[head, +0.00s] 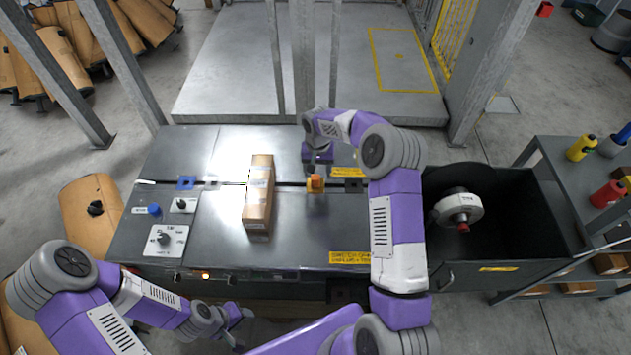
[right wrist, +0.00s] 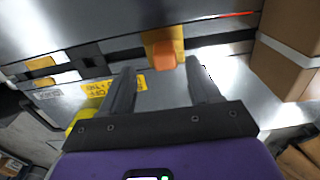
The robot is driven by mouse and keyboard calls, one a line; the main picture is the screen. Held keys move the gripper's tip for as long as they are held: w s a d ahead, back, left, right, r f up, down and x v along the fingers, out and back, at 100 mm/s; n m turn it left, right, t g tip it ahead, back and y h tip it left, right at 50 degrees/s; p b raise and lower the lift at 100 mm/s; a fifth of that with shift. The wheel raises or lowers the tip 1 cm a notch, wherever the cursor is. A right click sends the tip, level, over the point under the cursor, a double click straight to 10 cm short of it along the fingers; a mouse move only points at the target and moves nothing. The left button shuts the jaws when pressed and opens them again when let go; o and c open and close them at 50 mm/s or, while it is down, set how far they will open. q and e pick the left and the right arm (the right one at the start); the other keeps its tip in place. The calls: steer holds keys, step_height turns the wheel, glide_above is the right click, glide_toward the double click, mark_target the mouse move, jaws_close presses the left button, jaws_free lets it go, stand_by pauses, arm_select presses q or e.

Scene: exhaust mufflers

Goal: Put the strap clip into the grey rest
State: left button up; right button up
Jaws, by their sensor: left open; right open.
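A small orange piece on a yellow block (head: 316,184) is on the grey bench top, near the dark slot; it may be the strap clip, but I cannot be sure. In the right wrist view the orange and yellow piece (right wrist: 164,52) lies ahead of the fingertips, roughly between them. My right gripper (head: 317,166) is open and empty, just behind this piece; its two fingers show in the right wrist view (right wrist: 160,68). My left gripper (head: 240,320) is open, low in front of the bench. I cannot clearly make out the grey rest.
A control panel (head: 166,240) with knobs is at the bench's left. A black bin (head: 520,210) holding a white round device (head: 458,207) is at the right. Bare bench lies in front of the piece.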

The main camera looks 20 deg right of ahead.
mark_target(316, 177)
steer(key=f, duration=0.1)
steer(key=f+b, duration=0.1)
steer(key=f, duration=0.3)
steer(key=shift+w+a+f, duration=0.1)
steer(key=shift+w+a, duration=0.15)
steer(key=c, duration=1.1)
step_height(316, 177, up, 10)
steer(key=shift+r+p, duration=0.15)
steer(key=shift+p, duration=0.85)
steer(key=shift+s+a, duration=0.1)
steer(key=s+a+n, duration=0.1)
steer(key=s+a, duration=0.2)
steer(key=s, duration=0.2)
steer(key=s+a+n, duration=0.2)
steer(key=s+a, duration=0.1)
steer(key=s, duration=0.2)
steer(key=s+a+f+n, duration=0.1)
steer(key=s+a+n, duration=0.1)
steer(key=s, duration=0.4)
steer(key=shift+a, duration=0.75)
